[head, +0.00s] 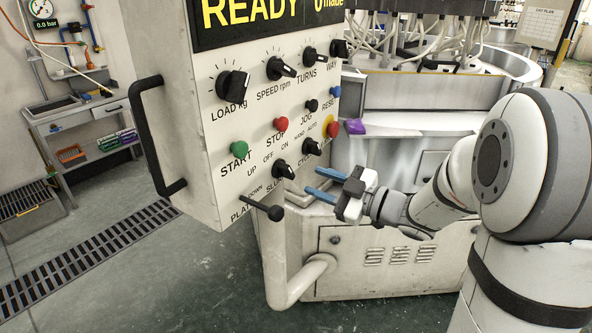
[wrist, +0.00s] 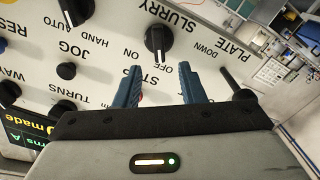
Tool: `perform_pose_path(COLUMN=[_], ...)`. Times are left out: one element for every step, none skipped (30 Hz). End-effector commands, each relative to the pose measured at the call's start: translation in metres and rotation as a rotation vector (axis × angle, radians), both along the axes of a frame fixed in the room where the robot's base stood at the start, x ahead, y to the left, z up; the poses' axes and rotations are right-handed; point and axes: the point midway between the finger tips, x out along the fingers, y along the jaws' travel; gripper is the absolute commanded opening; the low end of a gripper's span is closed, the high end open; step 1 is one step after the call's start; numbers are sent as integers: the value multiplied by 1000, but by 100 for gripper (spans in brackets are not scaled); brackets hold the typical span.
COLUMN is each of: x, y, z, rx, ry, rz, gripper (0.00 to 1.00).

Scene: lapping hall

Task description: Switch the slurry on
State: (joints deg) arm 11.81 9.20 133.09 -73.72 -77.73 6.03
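The slurry switch is a black rotary knob (head: 283,168) low on the white control panel (head: 205,185), with OFF and ON lettered above it. In the wrist view the slurry knob (wrist: 159,39) shows upside down at top centre, beyond the fingertips. Its pale pointer mark is toward the OFF/ON lettering side; I cannot tell for sure which word it marks. My gripper (head: 320,183) is to the right of the knob in the head view, off the panel. Its two blue fingers (wrist: 159,72) are open and empty, apart from the knob.
The platen lever (head: 262,208) sticks out left of the slurry knob; it is near the right finger in the wrist view. The cycle knob (head: 312,146) is close on the other side. A red-and-yellow stop button (head: 332,127) and a black handle (head: 158,135) also project.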

Motion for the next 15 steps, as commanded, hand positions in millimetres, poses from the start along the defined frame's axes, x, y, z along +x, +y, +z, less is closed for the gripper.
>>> perform_pose_path(x=[2,4,7,10,12,16,19,21,25,27,29,32,34,35,36], y=[5,8,14,18,23,28,32,37,42,45,48,52,55,57,59], z=[1,2,2,2,2,2,2,2,2,2,2,2,2,1,1], rx=[2,2,1,0,1,1,1,0,1,1,1,0,0,0,0], ry=[0,0,1,0,1,0,-1,0,1,0,0,-1,-1,-1,-1], rz=[5,5,6,6,5,5,4,4,4,3,3,1,0,0,-1], gripper=[36,36,36,36,36,36,36,36,36,36,36,36,36,36,36])
